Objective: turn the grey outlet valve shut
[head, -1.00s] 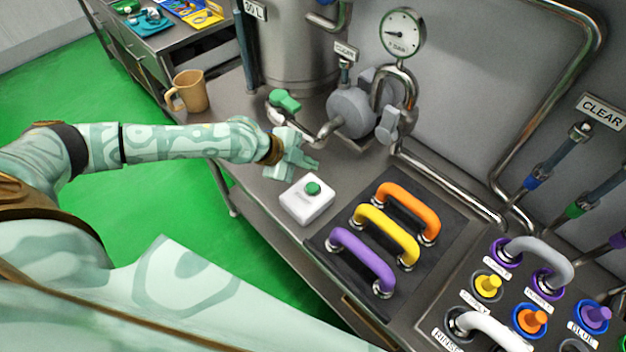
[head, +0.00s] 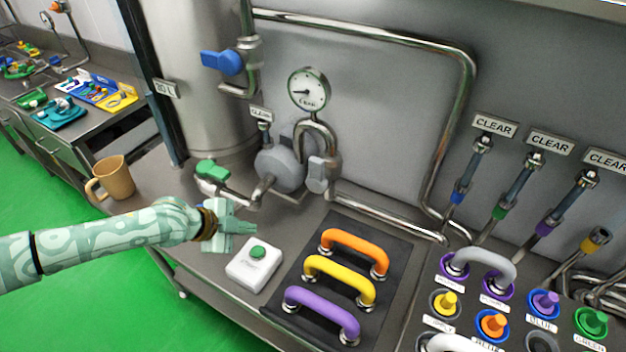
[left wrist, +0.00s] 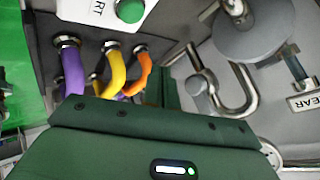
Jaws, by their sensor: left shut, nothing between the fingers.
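The grey outlet valve (head: 318,174) has a grey lever hanging down on the pipe at the right of the round grey pump (head: 280,170), below the pressure gauge (head: 309,90). A grey knob that looks like its lever shows in the left wrist view (left wrist: 197,85), beside the bent steel pipe. My left gripper (head: 240,229) is shut and empty above the bench, in front of and left of the valve, apart from it. It is just behind the white box with a green button (head: 258,252). My right gripper is in neither view.
Orange (head: 354,243), yellow (head: 340,278) and purple (head: 322,309) handles stand on a dark mat to the right. A green-handled valve (head: 212,170) is behind my left gripper. A blue-handled valve (head: 222,62) is higher up. A tan mug (head: 115,178) stands at left.

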